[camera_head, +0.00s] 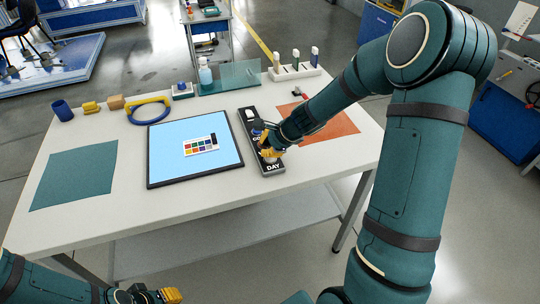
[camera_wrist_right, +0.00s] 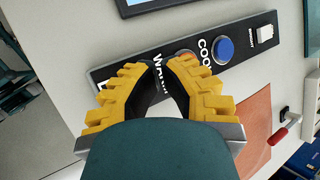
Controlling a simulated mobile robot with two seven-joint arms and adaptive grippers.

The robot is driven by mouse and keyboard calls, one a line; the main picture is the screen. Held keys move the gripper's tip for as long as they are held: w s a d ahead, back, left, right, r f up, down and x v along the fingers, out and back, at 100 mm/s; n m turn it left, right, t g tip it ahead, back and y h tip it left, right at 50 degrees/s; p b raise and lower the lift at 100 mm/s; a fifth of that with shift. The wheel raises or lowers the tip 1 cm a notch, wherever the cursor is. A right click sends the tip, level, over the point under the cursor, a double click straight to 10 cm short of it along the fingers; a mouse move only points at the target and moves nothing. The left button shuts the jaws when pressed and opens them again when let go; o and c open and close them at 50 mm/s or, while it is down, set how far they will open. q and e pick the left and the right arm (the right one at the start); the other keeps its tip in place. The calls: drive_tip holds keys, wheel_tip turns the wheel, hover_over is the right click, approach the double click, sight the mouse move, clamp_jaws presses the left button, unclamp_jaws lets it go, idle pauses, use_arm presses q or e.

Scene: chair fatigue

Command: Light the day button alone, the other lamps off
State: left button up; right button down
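A dark button panel (camera_head: 248,109) lies on the table right of the blue screen board. Its DAY label (camera_head: 273,167) shows at the near end. In the right wrist view the panel (camera_wrist_right: 115,72) shows a blue button (camera_wrist_right: 224,48) by COOL, a white button (camera_wrist_right: 265,33) at the far end and a WARM label partly covered by my fingers. The day button is hidden; I cannot tell which lamps are lit. My right gripper (camera_head: 269,152) is over the panel's near half, its yellow fingers (camera_wrist_right: 160,68) brought together, nothing visible between. My left gripper (camera_head: 150,295) is low at left, apart from the table.
The screen board (camera_head: 170,165) with a colour chart lies left of the panel. A teal mat (camera_head: 75,177) is at left and an orange mat (camera_head: 335,128) at right.

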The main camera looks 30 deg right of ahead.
drive_tip(key=shift+r, duration=0.1)
wheel_tip(320, 180, up, 6)
drive_tip(key=p, duration=0.5)
drive_tip(key=shift+p, duration=0.3)
idle(0.4)
